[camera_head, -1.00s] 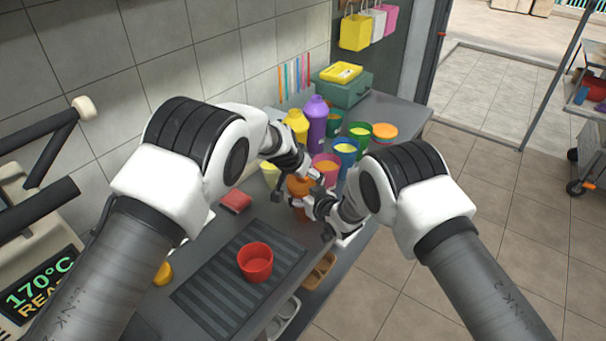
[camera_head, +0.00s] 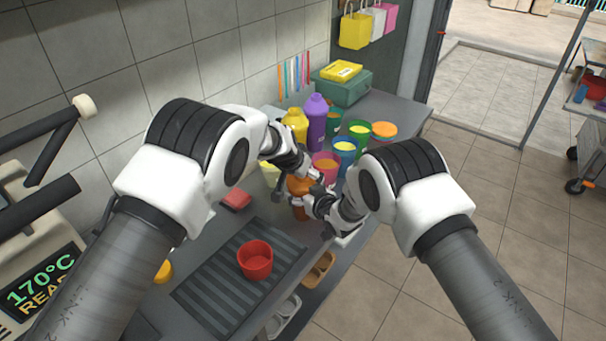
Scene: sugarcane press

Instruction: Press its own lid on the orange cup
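The orange cup (camera_head: 299,212) stands on the counter in the middle of the head view, mostly hidden by my grippers. An orange-brown top (camera_head: 299,186), which looks like its lid, shows over the cup; I cannot tell whether it is fully seated. My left gripper (camera_head: 292,182) reaches in from the upper left at the top of the cup; its fingertips are partly hidden. My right gripper (camera_head: 312,199) is at the cup's right side, its fingers around or against the cup wall. Contact is too small to tell exactly.
A red cup (camera_head: 255,262) stands on the dark ribbed mat (camera_head: 205,290). Several coloured cups, a purple bottle (camera_head: 316,120) and a yellow bottle (camera_head: 295,124) stand behind the grippers. A green box (camera_head: 345,88) is at the back. A red block (camera_head: 236,199) lies to the left.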

